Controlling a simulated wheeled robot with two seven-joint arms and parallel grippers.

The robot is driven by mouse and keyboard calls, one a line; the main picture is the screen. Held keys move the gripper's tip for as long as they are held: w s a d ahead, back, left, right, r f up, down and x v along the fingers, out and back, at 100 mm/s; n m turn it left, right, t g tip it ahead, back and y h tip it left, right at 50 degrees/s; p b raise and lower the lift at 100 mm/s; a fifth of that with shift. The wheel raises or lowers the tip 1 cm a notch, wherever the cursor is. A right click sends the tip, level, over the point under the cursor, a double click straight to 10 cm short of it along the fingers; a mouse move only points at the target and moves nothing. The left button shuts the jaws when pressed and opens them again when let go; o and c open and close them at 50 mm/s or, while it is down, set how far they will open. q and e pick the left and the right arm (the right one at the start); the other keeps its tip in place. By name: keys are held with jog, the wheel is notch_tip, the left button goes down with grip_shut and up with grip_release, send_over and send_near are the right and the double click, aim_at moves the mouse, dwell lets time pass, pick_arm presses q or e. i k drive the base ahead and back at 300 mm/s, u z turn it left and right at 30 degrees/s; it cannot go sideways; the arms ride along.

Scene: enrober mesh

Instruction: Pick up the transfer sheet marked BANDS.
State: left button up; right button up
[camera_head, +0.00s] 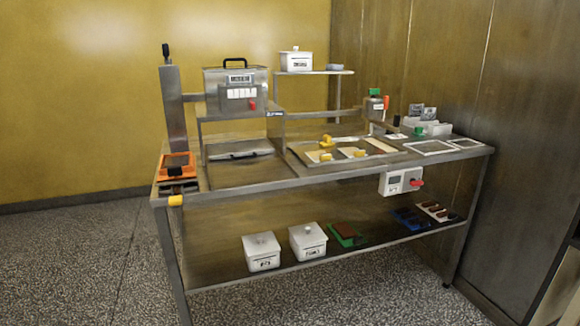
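No sheet can be read as BANDS from here; the lettering is too small. Two flat, pale-framed sheets lie side by side at the right end of the steel table: a left one (432,148) and a right one (466,143). Behind them a white holder (432,128) has grey cards or sheets standing upright in it, their marks unreadable. I cannot tell which of these, if any, is the transfer sheet. Neither of my grippers shows in the head view.
The steel table (250,187) carries a machine with a grey hopper (236,92) and a tray with yellow-handled pieces (326,156). An orange-framed item (176,165) is at the left end. White lidded boxes (262,252) stand on the lower shelf. The floor in front is clear.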

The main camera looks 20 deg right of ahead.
aim_at(321, 156)
jog(key=z, duration=0.8)
jog(key=i, duration=1.65)
jog(key=u, duration=0.45)
